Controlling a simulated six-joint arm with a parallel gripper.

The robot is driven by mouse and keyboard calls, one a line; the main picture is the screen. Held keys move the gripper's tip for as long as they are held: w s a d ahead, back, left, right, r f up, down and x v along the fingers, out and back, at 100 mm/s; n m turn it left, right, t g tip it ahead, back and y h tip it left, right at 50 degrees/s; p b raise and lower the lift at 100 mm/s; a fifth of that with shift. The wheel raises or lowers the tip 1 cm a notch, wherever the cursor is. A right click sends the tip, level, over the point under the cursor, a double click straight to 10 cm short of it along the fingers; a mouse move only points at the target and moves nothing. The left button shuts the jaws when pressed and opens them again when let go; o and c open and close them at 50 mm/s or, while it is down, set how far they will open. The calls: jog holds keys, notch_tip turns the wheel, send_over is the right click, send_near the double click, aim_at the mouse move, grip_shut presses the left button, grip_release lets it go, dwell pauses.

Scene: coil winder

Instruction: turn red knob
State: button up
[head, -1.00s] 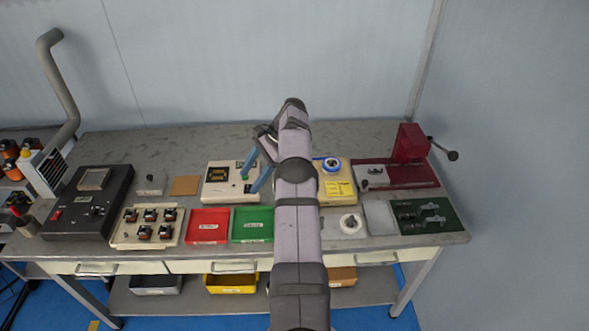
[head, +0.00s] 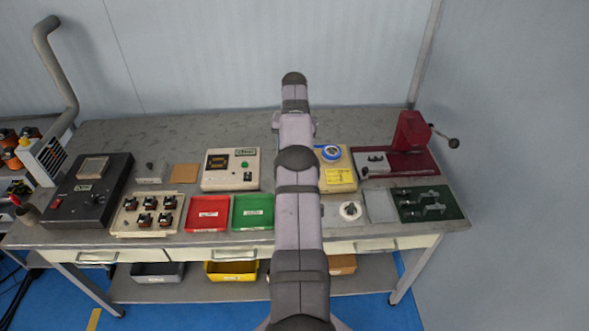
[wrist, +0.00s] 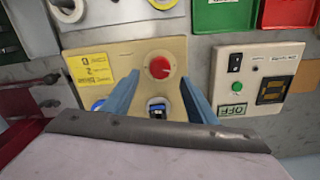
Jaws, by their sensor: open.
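The red knob (wrist: 160,68) is a round cap with a pale mark on the beige box (wrist: 190,52), just beyond my fingertips in the wrist view. My gripper (wrist: 158,82) is open and empty. Its two blue fingers reach over the box, on either side of a line to the knob, and do not appear to touch it. In the head view the beige box (head: 343,187) shows at the right of my arm; my arm hides the knob and my gripper there.
A yellow label (wrist: 90,70) and a small blue-and-black part (wrist: 157,107) are on the beige box. A white unit with a green button (head: 231,169) stands left of my arm. A red winder with a crank (head: 408,155) stands at right. Red (head: 207,213) and green trays (head: 252,212) lie in front.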

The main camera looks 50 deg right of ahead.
jog(key=shift+f+p, duration=0.8)
jog(key=shift+f, duration=2.2)
